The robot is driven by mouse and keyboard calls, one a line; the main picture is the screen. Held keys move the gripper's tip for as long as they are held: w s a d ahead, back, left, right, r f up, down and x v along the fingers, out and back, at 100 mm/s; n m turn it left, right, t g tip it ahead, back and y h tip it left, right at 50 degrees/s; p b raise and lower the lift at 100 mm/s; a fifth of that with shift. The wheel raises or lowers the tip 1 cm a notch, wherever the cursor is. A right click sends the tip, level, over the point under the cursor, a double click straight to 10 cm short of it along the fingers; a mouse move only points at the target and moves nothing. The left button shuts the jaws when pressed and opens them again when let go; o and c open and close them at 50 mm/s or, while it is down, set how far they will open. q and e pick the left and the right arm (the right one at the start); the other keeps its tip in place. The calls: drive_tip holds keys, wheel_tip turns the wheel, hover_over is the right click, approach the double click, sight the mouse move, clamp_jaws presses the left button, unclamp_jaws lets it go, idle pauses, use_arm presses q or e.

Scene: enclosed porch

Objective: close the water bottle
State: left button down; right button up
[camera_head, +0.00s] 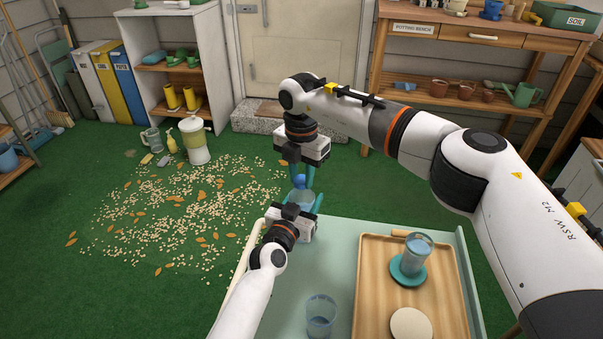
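A wooden tray (370,285) on the table (295,275) holds a glass of water (417,250) on a teal coaster and a pale round disc (411,325). Another glass (321,315) stands left of the tray.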

drive_tip(key=o, duration=0.5)
wheel_tip(320, 180, up, 12)
idle(0.4)
use_arm(q)
drive_tip(key=shift+c, duration=2.4)
unclamp_jaws()
drive_tip(key=shift+o, duration=0.3)
drive_tip(key=o, duration=0.4)
drive_tip(key=shift+s, duration=0.1)
use_arm(e)
drive_tip(key=shift+r, duration=0.15)
